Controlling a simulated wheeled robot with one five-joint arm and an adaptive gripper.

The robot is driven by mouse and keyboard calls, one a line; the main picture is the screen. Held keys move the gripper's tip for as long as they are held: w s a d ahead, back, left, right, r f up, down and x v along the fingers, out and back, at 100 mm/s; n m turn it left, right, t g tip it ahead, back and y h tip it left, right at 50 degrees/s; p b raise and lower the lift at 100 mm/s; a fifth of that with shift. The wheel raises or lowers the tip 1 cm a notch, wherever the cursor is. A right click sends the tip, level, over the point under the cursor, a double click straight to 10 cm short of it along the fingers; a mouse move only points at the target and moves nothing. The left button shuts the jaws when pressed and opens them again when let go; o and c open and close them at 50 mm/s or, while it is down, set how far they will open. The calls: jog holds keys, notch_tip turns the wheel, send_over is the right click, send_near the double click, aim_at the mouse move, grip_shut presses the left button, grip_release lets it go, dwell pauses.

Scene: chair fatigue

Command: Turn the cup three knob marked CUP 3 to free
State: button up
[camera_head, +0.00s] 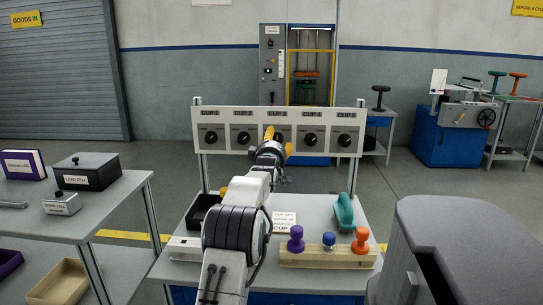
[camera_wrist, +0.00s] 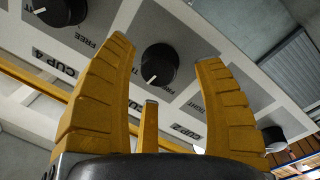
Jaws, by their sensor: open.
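The cup three knob (camera_wrist: 160,66) is a round black knob with a white pointer line, which slants toward the lower left in the wrist view. It sits between the fingertips of my gripper (camera_wrist: 164,52), one yellow finger on each side with gaps. My gripper is open; contact is not visible. In the head view, my gripper (camera_head: 277,140) covers most of this knob below the CUP 3 label (camera_head: 277,113) on the white panel (camera_head: 221,112).

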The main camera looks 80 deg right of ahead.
jog(key=a, duration=1)
jog(key=shift+a+f, duration=0.25)
jog(key=shift+f, duration=0.05)
